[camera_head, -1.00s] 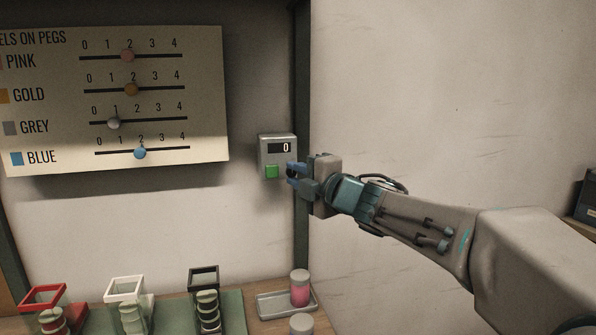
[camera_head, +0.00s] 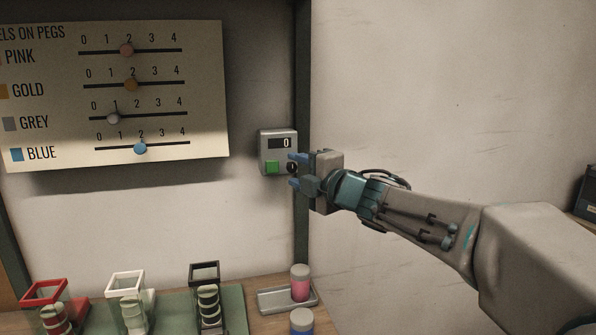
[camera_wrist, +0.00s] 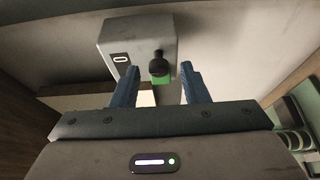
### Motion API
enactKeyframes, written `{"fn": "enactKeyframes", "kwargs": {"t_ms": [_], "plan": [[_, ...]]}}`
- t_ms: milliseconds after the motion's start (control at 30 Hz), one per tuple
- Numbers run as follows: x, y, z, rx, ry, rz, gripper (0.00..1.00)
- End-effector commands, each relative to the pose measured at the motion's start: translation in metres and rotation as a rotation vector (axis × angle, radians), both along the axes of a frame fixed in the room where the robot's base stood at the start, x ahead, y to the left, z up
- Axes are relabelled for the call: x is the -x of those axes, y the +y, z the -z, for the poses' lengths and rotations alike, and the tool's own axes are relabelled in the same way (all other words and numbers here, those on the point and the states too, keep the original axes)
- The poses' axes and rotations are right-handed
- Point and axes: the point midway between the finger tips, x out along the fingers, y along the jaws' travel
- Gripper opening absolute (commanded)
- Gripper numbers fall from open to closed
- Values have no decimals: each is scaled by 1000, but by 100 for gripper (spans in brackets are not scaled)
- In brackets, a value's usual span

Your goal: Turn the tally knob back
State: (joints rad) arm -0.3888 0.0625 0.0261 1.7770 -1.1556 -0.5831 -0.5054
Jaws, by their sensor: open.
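The tally box (camera_head: 277,152) is a grey unit on the wall with a dark display reading 0 and a green button (camera_head: 271,168). Its black knob (camera_head: 292,167) sits at the lower right of the face. The box (camera_wrist: 140,40) and the knob (camera_wrist: 157,64) also show in the wrist view, with the knob standing out between the fingers' lines. My gripper (camera_head: 293,170) is open, its blue fingers apart above and below the knob in the head view. The wrist view shows the open fingers (camera_wrist: 160,85) with a gap between them; I cannot tell whether either touches the knob.
A board (camera_head: 115,95) with pink, gold, grey and blue sliders hangs to the left. Below are red (camera_head: 45,293), white (camera_head: 126,286) and black (camera_head: 204,274) framed holders with stacked reels. A tray (camera_head: 272,300) with a pink jar (camera_head: 300,283) and a blue-banded jar (camera_head: 302,321) stand right.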

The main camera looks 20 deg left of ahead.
Motion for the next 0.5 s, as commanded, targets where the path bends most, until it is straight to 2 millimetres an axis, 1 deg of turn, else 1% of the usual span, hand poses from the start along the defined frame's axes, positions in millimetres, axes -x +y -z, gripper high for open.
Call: {"fn": "enactKeyframes", "kwargs": {"t_ms": [167, 500], "plan": [[16, -23, -2, -1, -2, 4, 41], [58, -81, -3, -1, -2, 3, 41]]}}
